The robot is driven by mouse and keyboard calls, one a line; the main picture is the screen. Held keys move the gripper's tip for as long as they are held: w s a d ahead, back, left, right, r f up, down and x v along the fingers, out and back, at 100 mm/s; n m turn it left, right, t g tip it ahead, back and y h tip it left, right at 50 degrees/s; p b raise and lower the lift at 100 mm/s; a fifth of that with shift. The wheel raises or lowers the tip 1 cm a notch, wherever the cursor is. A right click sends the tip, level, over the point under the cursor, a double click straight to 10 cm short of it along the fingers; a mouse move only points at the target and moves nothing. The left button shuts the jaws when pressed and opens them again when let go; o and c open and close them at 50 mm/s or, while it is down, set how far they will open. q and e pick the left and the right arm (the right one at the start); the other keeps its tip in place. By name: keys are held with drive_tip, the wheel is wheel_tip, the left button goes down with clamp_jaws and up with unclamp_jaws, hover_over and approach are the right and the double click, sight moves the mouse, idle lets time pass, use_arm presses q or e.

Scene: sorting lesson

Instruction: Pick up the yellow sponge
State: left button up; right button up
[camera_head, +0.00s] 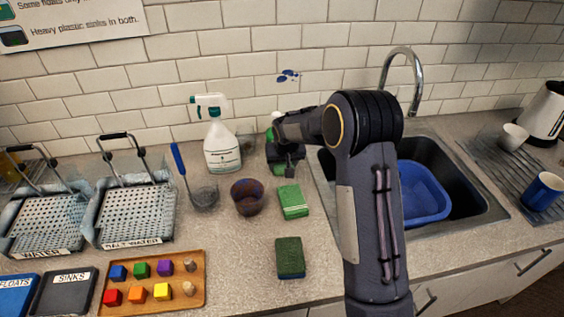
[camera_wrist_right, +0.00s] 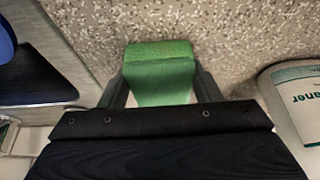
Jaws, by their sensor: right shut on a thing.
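No plainly yellow sponge shows. A bright green sponge-like block (camera_head: 293,201) lies on the counter just in front of my right gripper (camera_head: 288,165). A dark green sponge (camera_head: 290,257) lies nearer the counter's front edge. In the right wrist view, a green block-like thing (camera_wrist_right: 160,82) sits between the fingers of my right gripper (camera_wrist_right: 160,90), which is shut on it. I cannot tell exactly what it is; the gripper hides it in the head view. A green-topped bottle (camera_head: 275,117) shows partly behind the wrist. My left gripper is not in view.
A spray bottle (camera_head: 221,145) and a brown cup (camera_head: 247,197) stand left of the gripper. The sink with a blue basin (camera_head: 423,192) is at right. Wire baskets (camera_head: 135,215) and a wooden tray (camera_head: 150,262) of coloured blocks lie left. The front middle counter is mostly clear.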

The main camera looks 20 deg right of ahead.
drive_tip(key=shift+r, duration=0.5)
wheel_tip(320, 180, up, 2)
drive_tip(key=shift+r+b, duration=0.2)
drive_tip(key=shift+b, duration=0.1)
drive_tip(key=s+a+r+b, duration=0.1)
drive_tip(key=s+r, duration=0.3)
drive_tip(key=s, duration=0.3)
drive_tip(key=s+a+r+b, duration=0.1)
drive_tip(key=s+r+b, duration=0.1)
drive_tip(key=s+r, duration=0.3)
drive_tip(key=shift+s+r+b, duration=0.3)
drive_tip(key=shift+s, duration=0.65)
drive_tip(key=shift+a, duration=0.1)
drive_tip(key=o, duration=0.4)
drive_tip(key=shift+c, duration=1.3)
